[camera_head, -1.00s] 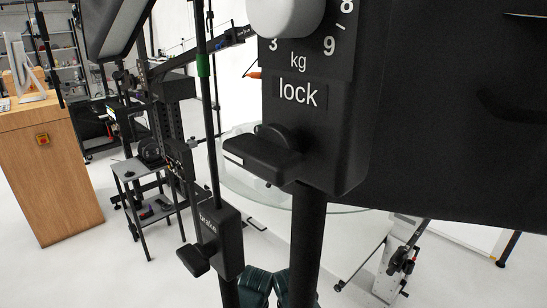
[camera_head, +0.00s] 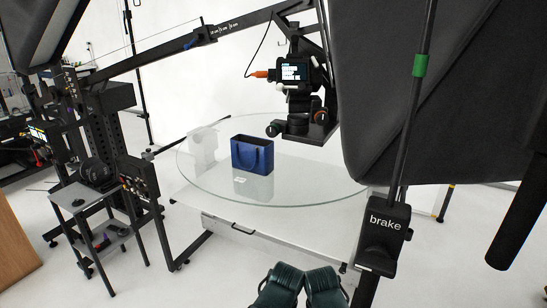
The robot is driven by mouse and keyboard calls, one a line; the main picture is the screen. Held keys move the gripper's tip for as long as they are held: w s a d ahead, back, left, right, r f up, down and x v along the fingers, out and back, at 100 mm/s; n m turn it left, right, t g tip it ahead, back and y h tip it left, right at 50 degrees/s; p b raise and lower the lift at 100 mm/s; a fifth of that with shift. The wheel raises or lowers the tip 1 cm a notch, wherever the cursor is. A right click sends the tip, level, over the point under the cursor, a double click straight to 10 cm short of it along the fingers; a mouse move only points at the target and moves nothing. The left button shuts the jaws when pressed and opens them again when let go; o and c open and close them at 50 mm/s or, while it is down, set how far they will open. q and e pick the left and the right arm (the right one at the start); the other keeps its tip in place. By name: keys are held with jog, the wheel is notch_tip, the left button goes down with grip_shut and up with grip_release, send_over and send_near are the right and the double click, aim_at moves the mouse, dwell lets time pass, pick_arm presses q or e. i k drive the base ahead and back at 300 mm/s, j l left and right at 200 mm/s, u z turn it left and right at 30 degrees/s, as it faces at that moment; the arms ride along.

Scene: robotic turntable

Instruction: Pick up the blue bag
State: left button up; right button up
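The blue bag (camera_head: 252,155) stands upright on the round glass turntable (camera_head: 210,198), near its middle. It is a dark blue, box-shaped bag with an open top and a handle on its front face. It is in plain view. Two dark green parts of my own arms show at the bottom edge, well apart from the bag. No gripper fingers can be seen.
A camera on a mount (camera_head: 297,85) hangs behind and right of the bag. A dark softbox (camera_head: 400,90) and a stand with a brake block (camera_head: 383,233) fill the near right. A small side table (camera_head: 75,196) stands at left. A small white card (camera_head: 240,180) lies before the bag.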

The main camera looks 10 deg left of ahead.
aim_at(247, 145)
jog(key=i+j+z, duration=0.1)
jog(key=j+z, duration=0.35)
jog(key=j, duration=0.15)
jog(key=j+z, duration=0.45)
jog(key=j, duration=0.2)
jog(key=i+j+z, duration=0.2)
jog(key=j, duration=0.25)
